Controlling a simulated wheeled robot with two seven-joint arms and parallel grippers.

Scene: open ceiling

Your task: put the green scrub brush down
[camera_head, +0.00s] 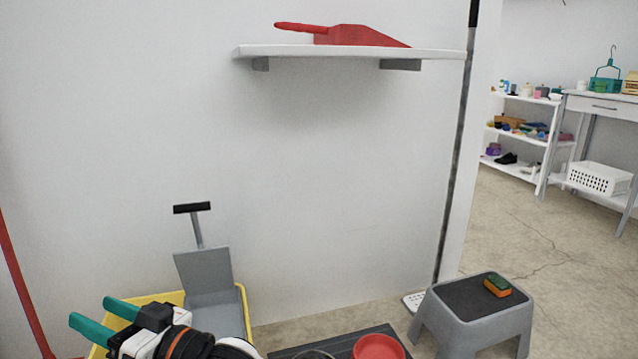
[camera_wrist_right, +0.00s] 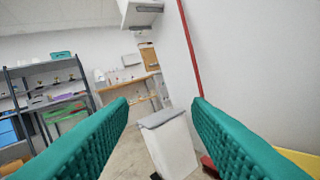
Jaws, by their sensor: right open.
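My right gripper (camera_head: 89,309) is at the lower left of the head view, over the yellow tub (camera_head: 243,300). Its two teal fingers are apart. In the right wrist view the gripper (camera_wrist_right: 160,102) is open, with nothing between the fingers. I cannot make out a green scrub brush in either view. A small block, green on top and orange below (camera_head: 497,286), lies on the grey step stool (camera_head: 478,314); it looks like a sponge. My left gripper is not in view.
A red bowl (camera_head: 379,347) is on a dark mat (camera_head: 330,345). A wall shelf (camera_head: 350,51) holds a red dustpan (camera_head: 355,36). The wrist view shows a white bin (camera_wrist_right: 172,145) and a red pole (camera_wrist_right: 188,45).

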